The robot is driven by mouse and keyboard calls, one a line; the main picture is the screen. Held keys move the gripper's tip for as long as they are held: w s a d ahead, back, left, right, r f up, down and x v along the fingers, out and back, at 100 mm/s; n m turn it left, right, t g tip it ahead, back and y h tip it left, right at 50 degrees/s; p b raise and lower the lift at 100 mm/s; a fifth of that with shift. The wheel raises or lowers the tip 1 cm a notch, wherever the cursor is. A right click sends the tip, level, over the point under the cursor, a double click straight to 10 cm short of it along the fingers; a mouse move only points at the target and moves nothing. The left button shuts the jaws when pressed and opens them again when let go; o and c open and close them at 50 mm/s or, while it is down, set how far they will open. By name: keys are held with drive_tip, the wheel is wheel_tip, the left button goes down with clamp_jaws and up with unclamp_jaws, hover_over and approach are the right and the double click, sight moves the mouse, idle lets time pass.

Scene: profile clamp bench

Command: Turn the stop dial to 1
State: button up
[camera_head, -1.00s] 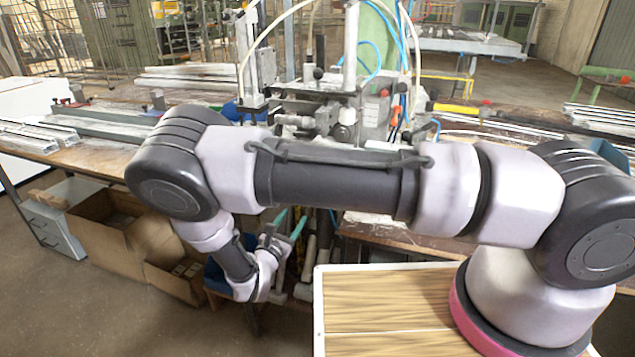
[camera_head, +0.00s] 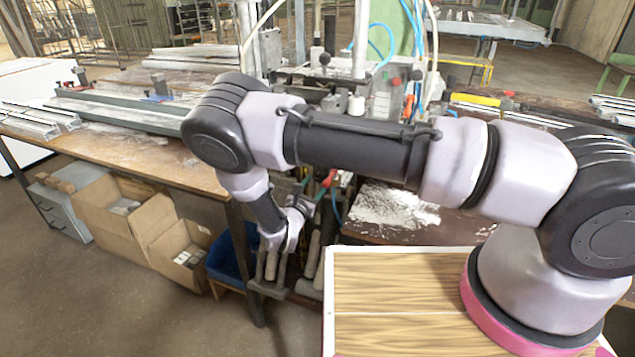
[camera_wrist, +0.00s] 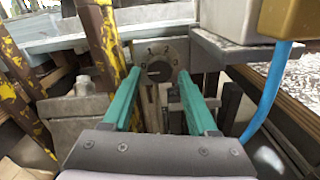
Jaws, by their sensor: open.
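The stop dial (camera_wrist: 158,62) is a pale round disc with dark digits near its rim, just above the middle of the wrist view. In the head view my gripper (camera_head: 324,186) is low in front of the bench, and the dial cannot be made out there.
A blue hose (camera_wrist: 268,100) hangs to the right, under a grey and brass-coloured block.

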drive_tip(key=shift+x, duration=1)
drive_tip(key=shift+c, duration=0.3)
clamp_jaws()
drive_tip(key=shift+m, duration=0.3)
drive_tip(key=m, duration=1.1)
drive_tip(key=shift+s+f, duration=0.1)
